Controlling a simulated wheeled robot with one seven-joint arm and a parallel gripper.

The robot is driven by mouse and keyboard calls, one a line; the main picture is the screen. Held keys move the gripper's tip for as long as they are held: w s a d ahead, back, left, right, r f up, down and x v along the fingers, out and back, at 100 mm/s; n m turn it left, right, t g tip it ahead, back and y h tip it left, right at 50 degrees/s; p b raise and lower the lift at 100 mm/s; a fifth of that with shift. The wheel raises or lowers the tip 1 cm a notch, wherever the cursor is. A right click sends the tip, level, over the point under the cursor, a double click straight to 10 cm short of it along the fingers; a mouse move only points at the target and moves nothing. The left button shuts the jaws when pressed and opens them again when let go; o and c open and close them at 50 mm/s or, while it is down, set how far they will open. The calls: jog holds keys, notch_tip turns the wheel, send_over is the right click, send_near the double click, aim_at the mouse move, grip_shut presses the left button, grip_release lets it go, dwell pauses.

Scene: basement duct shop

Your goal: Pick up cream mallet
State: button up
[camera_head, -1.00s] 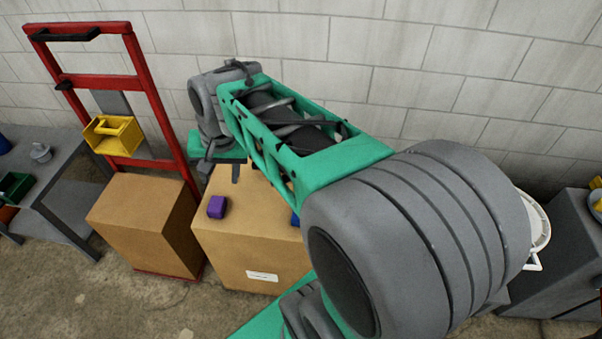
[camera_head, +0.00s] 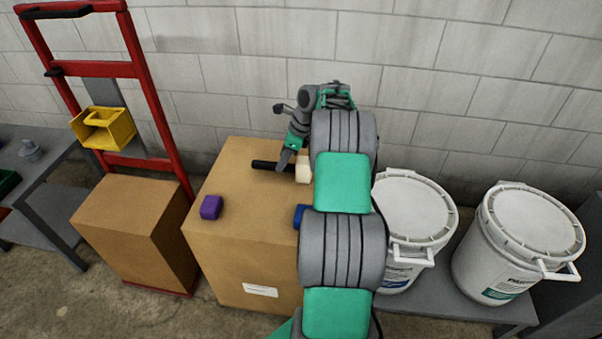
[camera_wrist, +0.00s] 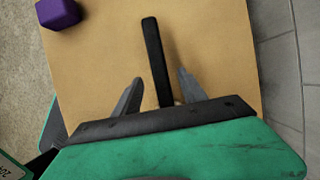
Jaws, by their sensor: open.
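The cream mallet lies on top of a large cardboard box (camera_head: 240,250). In the head view its cream head (camera_head: 303,168) shows beside my gripper, and its black handle (camera_head: 268,165) points left. In the wrist view the black handle (camera_wrist: 153,55) runs up between the fingers, and the head is hidden behind my gripper's body. My gripper (camera_wrist: 158,85) is open, with one finger on each side of the handle and a gap on both sides. It also shows over the box in the head view (camera_head: 284,165).
A purple block (camera_head: 211,207) and a partly hidden blue block (camera_head: 299,216) are on the same box. White buckets (camera_head: 415,215) stand to the right. A red hand truck (camera_head: 150,90) with a smaller box (camera_head: 135,220) and a yellow bin (camera_head: 103,125) is to the left.

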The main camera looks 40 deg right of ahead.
jog(key=x, duration=0.3)
jog(key=shift+w+f+b, duration=0.15)
jog(key=shift+f+b, duration=0.1)
jog(key=shift+b, duration=0.05)
jog(key=shift+c, duration=0.2)
grip_shut()
jog(key=shift+r, duration=0.1)
